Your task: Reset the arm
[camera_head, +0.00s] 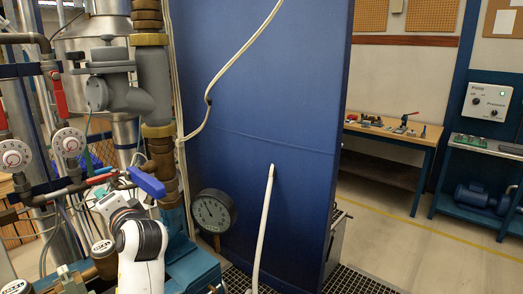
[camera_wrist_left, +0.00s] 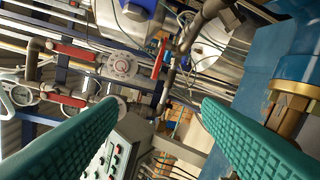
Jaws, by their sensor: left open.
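My left arm (camera_head: 142,245) is white and comes up from the bottom left of the head view, bent in front of the pipework. In the left wrist view, my left gripper (camera_wrist_left: 160,102) is open, with its two teal ribbed fingers wide apart and nothing between them. Pipes and valves show beyond the fingers. The gripper is hard to make out against the pipes in the head view. My right arm and right gripper are in neither view.
Pipes carry a blue-handled valve (camera_head: 147,181) and round white dials (camera_head: 68,143) close to my left arm. A black pressure gauge (camera_head: 214,211) stands before a blue panel (camera_head: 260,115). A workbench (camera_head: 392,133) is at the back right. The floor (camera_head: 400,225) there is clear.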

